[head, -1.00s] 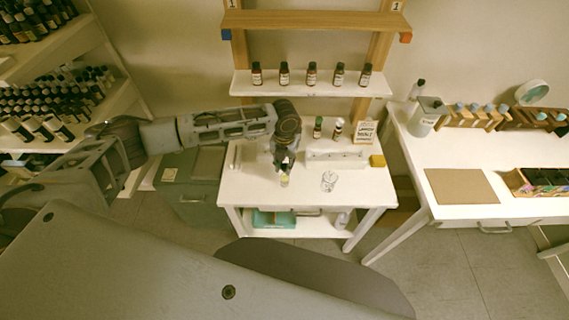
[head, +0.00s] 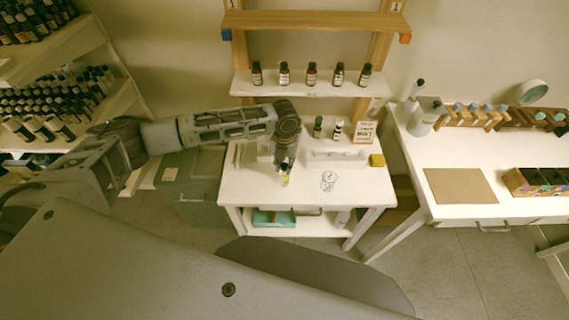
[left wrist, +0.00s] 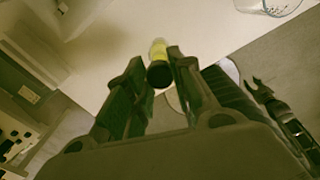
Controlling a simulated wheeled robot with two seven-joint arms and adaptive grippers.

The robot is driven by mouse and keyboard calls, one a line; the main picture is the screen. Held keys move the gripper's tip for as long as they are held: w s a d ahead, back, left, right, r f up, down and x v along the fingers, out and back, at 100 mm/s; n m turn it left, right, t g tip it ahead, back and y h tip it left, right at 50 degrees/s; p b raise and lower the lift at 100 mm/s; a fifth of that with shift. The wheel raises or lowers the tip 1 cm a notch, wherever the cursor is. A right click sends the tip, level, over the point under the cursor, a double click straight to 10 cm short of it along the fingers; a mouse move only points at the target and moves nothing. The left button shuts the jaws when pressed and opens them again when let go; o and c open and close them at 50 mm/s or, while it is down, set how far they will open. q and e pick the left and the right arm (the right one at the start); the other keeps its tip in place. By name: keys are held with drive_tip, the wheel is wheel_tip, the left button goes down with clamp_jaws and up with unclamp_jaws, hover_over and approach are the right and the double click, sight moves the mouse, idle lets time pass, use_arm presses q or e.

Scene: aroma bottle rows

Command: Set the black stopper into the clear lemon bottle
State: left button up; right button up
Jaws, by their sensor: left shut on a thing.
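The clear lemon bottle (head: 284,179), with a yellow band, stands near the front of the small white table. It also shows in the left wrist view (left wrist: 158,49), just beyond my fingertips. My left gripper (head: 285,167) points down right above the bottle. In the left wrist view its fingers are shut on the black stopper (left wrist: 160,76). The stopper lines up with the bottle's top; I cannot tell how deep it sits in the neck.
A clear glass vessel (head: 329,180) is on the white table (head: 352,202) to the right of the bottle. Behind are a white rack (head: 336,156), small dark bottles (head: 318,127), a sign (head: 364,132) and a yellow block (head: 377,160). The table's front right is clear.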

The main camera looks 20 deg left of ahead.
sight(285, 166)
use_arm(q)
drive_tip(key=shift+p, duration=0.5)
idle(0.8)
drive_tip(key=shift+f+b, duration=0.35)
drive_tip(key=shift+f, duration=1.1)
idle(0.8)
drive_tip(key=o, duration=1)
drive_tip(key=shift+r, duration=6.05)
drive_tip(key=shift+d+f, duration=0.1)
